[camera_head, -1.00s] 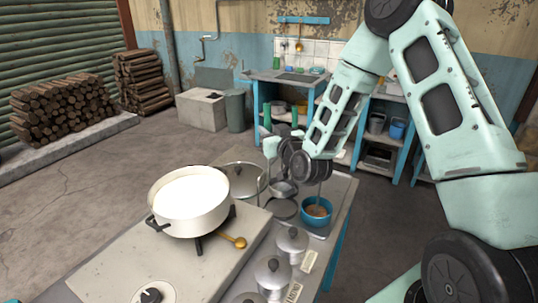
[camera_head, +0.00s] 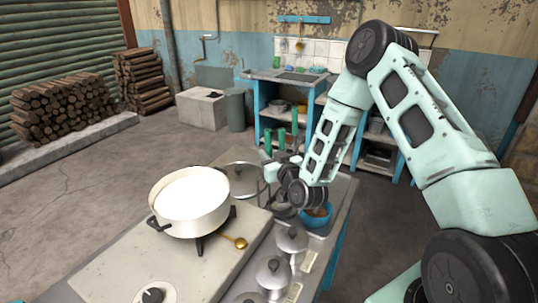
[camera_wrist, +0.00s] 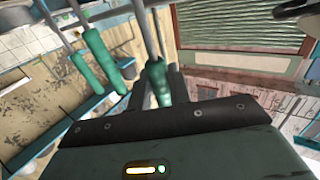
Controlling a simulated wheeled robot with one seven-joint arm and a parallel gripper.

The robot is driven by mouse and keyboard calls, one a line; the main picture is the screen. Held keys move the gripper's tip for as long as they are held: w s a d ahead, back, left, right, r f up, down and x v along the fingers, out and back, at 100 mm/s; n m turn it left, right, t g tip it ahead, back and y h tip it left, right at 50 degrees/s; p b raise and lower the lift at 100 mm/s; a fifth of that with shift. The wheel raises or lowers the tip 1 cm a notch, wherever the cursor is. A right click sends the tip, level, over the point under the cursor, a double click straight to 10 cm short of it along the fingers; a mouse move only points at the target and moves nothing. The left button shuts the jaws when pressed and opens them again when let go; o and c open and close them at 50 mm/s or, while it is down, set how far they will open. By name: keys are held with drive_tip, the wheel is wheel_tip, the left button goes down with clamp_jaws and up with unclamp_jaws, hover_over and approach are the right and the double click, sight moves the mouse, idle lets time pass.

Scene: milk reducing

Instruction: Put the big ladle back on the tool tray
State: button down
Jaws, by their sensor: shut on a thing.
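My gripper (camera_head: 277,168) is low over the far end of the worktable (camera_head: 342,215). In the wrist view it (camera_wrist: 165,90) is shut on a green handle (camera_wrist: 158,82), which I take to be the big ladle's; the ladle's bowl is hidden. Two other green-handled tools (camera_wrist: 97,60) stand close beside it in the wrist view. In the head view green handles (camera_head: 281,138) rise upright just behind the gripper. The tool tray is hidden or cannot be made out behind my wrist, so I cannot tell whether the ladle touches it.
A large white pot (camera_head: 190,205) stands on the stove at left, with a small brass ladle (camera_head: 238,242) beside it. Lidded metal containers (camera_head: 291,240) line the near right side. A blue bowl (camera_head: 316,216) sits partly behind my wrist. A blue shelf unit stands beyond.

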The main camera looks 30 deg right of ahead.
drive_tip(key=c, duration=1.3)
unclamp_jaws()
